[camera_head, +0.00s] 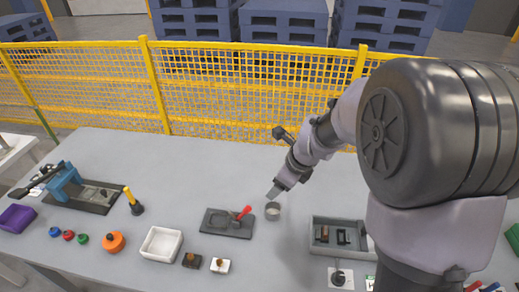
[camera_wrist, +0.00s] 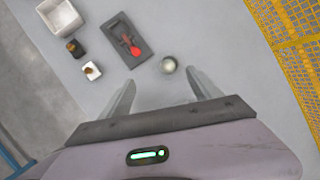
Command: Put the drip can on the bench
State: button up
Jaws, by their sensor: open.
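A small round grey metal can (camera_head: 272,212), which looks like the drip can, stands upright on the grey bench (camera_head: 180,160), right of a dark tray. It also shows in the wrist view (camera_wrist: 168,65), just beyond my fingertips and nearer the right finger. My gripper (camera_head: 275,192) is open and empty, pointing down close to the can in the head view. In the wrist view both fingers of my gripper (camera_wrist: 160,77) are spread apart with bare bench between them. I see no clear contact with the can.
Left of the can lies the dark tray (camera_head: 215,222) with a red-handled tool. A grey bin (camera_head: 318,245) with parts stands to the right. A white box (camera_head: 161,245) and several small parts line the front. Yellow mesh fence (camera_head: 240,90) runs behind; the bench's back is clear.

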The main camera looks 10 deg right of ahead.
notch_tip(320, 180, down, 9)
jog(key=w+d+m, duration=0.2)
jog(key=w+m, duration=0.1)
jog(key=m, duration=0.2)
jog(key=b, duration=0.5)
send_near(270, 211)
jog(key=shift+w+a+f, duration=0.1)
jog(key=shift+w+a, duration=0.25)
jog(key=shift+a, duration=0.15)
jog(key=b+x, duration=0.1)
jog(key=x, duration=0.1)
jog(key=b+x, duration=0.1)
jog(key=d+b+x, duration=0.1)
jog(key=x, duration=0.1)
jog(key=shift+s+f+b, duration=0.15)
jog(key=shift+f+b, duration=0.15)
jog(key=shift+f, duration=0.2)
jog(key=shift+r, duration=0.15)
jog(key=shift+r, duration=0.1)
jog(key=c, duration=1.6)
